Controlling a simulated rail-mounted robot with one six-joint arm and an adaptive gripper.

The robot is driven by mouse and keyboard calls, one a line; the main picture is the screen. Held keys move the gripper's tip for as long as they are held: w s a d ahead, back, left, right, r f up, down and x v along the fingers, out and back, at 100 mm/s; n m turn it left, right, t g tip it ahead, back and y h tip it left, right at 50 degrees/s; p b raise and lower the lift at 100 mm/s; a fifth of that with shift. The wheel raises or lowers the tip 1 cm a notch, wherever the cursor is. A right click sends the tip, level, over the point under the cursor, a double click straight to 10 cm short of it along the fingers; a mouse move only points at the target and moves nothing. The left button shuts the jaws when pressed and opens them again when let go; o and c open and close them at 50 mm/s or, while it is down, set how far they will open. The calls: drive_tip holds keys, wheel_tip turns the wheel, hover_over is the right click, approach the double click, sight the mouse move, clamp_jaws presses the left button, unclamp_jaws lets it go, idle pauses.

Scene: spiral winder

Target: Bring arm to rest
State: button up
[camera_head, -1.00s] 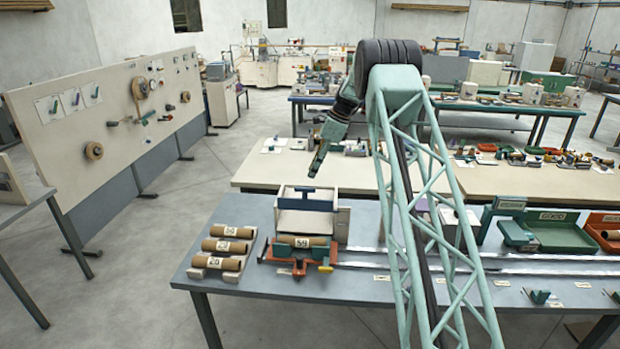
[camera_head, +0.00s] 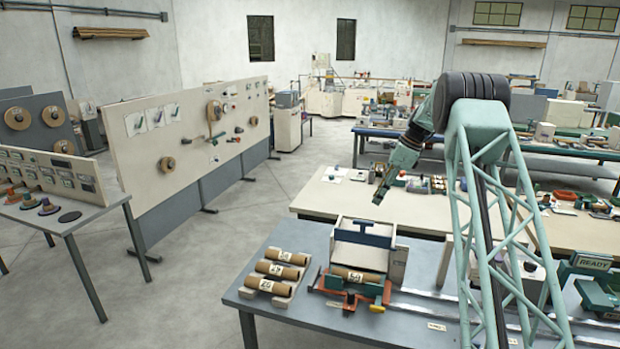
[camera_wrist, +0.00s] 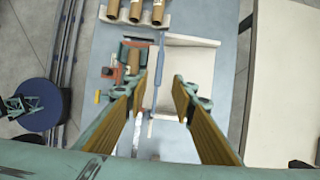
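My gripper (camera_head: 379,196) hangs at the end of my arm above the back of the grey bench, pointing down. In the wrist view my gripper (camera_wrist: 160,88) has its two fingers wide apart with nothing between them. Below it stands the white winder box (camera_head: 398,262) with a blue bar (camera_head: 364,236) across its top. A cardboard tube labelled 59 (camera_head: 358,275) lies in the orange and green cradle (camera_head: 345,291) at the front of the box. The gripper is apart from the box and the tube.
Several cardboard tubes (camera_head: 280,269) lie on a pale rack at the bench's left end. A metal rail (camera_head: 430,296) runs right along the grey bench (camera_head: 262,306). A cream table (camera_head: 320,198) stands behind. A tool board (camera_head: 185,140) stands at left, with open floor between.

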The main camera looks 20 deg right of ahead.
drive_tip(key=shift+a, duration=0.1)
drive_tip(key=s+a+r+n+h+b, duration=0.1)
drive_tip(key=s+a+r+n+b, duration=0.65)
drive_tip(key=s+a+r, duration=1.1)
drive_tip(key=s+a+r+n+h, duration=0.15)
drive_tip(key=s+a+n, duration=0.4)
drive_tip(key=s, duration=0.65)
drive_tip(key=s+a+f+n+b, duration=0.2)
drive_tip(key=s+a+f+n, duration=0.1)
drive_tip(key=s, duration=1.1)
drive_tip(key=s+a+f+n+t+b, duration=0.1)
drive_tip(key=s+a+f+n+b, duration=0.2)
drive_tip(key=s, duration=1.1)
drive_tip(key=s+a+f+n+h+b, duration=0.1)
drive_tip(key=s+a+f+n, duration=0.3)
drive_tip(key=s, duration=1)
wheel_tip(320, 180, down, 2)
drive_tip(key=shift+f+n+t+b, duration=0.1)
drive_tip(key=shift+n+t+b, duration=0.2)
drive_tip(key=shift+n+b, duration=0.55)
drive_tip(key=shift+a, duration=0.1)
